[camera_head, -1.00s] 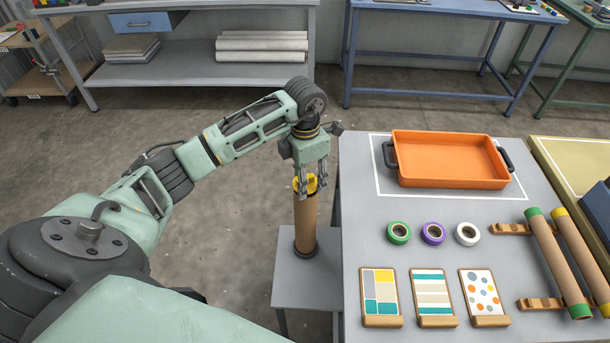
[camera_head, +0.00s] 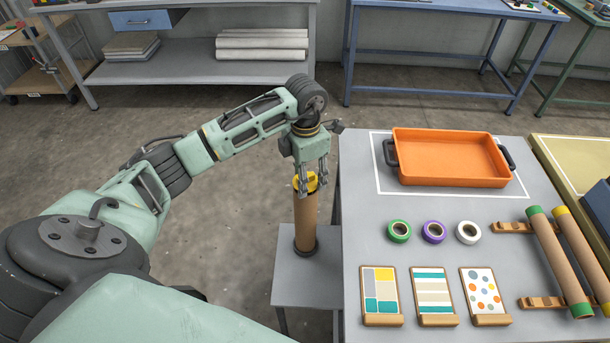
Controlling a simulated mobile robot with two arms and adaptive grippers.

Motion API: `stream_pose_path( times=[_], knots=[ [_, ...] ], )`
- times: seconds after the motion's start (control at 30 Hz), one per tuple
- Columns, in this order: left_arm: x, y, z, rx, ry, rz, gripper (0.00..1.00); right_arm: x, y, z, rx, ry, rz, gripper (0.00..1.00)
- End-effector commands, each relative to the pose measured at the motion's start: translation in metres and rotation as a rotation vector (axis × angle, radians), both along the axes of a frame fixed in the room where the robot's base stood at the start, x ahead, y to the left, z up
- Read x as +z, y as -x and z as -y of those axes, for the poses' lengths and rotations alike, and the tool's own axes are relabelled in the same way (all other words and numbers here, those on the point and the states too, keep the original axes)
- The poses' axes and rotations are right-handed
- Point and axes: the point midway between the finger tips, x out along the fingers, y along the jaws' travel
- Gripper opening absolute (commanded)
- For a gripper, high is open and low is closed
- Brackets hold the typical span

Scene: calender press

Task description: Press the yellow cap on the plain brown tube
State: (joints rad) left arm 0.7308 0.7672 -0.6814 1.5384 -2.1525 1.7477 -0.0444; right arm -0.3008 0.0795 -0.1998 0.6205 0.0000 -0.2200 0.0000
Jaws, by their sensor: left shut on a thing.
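The plain brown tube (camera_head: 306,222) stands upright in a dark round base on a low grey stand left of the table. The yellow cap (camera_head: 305,182) is at the tube's top end. My left gripper (camera_head: 311,190) points down with its fingers around the cap, shut on it. The fingers partly hide the cap, so I cannot tell how far it sits in the tube. My right gripper does not show.
The grey table holds an orange tray (camera_head: 450,183), green, purple and white tape rolls (camera_head: 433,232), and patterned cards (camera_head: 433,292). Capped tubes (camera_head: 559,260) lie on wooden rests at right. The low stand (camera_head: 292,291) is otherwise bare.

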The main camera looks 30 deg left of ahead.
Motion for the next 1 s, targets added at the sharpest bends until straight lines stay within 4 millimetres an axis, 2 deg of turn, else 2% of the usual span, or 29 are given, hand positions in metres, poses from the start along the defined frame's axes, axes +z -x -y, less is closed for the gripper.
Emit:
stream_pose_path(
  times=[1.0],
  knots=[
    [-0.010,0.000,-0.001,0.001,-0.001,0.000,0.29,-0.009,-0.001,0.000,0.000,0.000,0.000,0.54]
  ],
)
